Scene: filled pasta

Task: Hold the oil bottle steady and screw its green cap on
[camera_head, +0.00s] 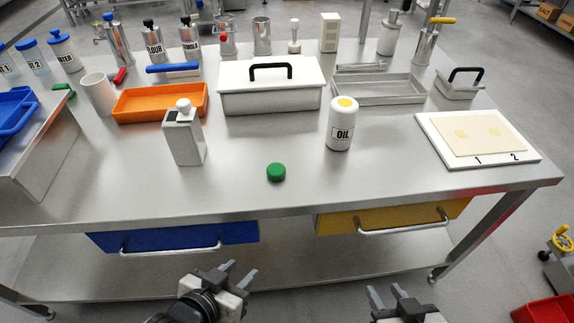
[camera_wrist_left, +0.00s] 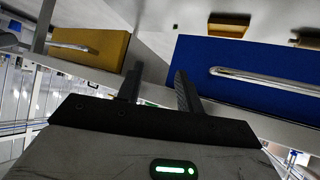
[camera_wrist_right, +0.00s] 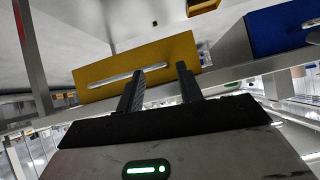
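The white oil bottle (camera_head: 341,126) stands upright on the steel table, right of the middle, with an "OIL" label and a yellow top showing where a cap sits. The green cap (camera_head: 276,172) lies on the table near the front edge, left of the bottle and apart from it. My left gripper (camera_head: 239,273) is open and empty in front of the table, below its top. My right gripper (camera_head: 388,295) is also open and empty, in front of the table. In the wrist views the left fingers (camera_wrist_left: 158,88) and right fingers (camera_wrist_right: 160,88) stand apart with nothing between them.
A grey box with a white knob (camera_head: 184,136) stands left of the cap. Behind are an orange tray (camera_head: 160,113), a lidded white box (camera_head: 270,98) and a steel tray (camera_head: 380,98). A white board (camera_head: 440,122) lies right. Blue (camera_head: 175,238) and yellow (camera_head: 393,215) drawers hang under the table.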

